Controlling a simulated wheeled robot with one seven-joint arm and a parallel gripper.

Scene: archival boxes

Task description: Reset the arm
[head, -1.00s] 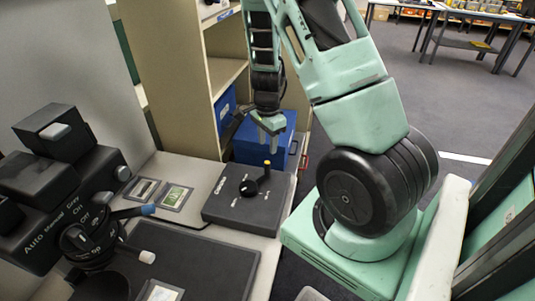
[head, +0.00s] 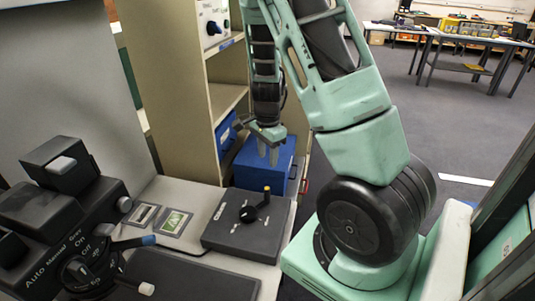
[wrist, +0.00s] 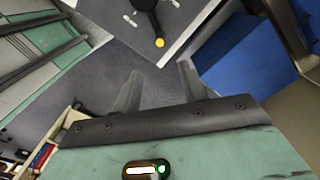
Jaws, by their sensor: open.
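My arm is teal and black and folds down from the upper middle of the head view. My gripper (head: 268,152) hangs pointing down, above and behind the dark control box. Its two fingers are apart with nothing between them, and they also show apart in the wrist view (wrist: 157,90). The control box (head: 232,238) has a black crank with a yellow tip (head: 266,190). In the wrist view the yellow-tipped crank (wrist: 158,42) lies beyond the fingers, apart from them.
A blue box (head: 264,165) stands behind the control box, by the beige shelf unit (head: 180,75). A black machine with dials (head: 70,220) fills the left. Two small slides (head: 174,222) lie on the pale table. Open floor lies to the right.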

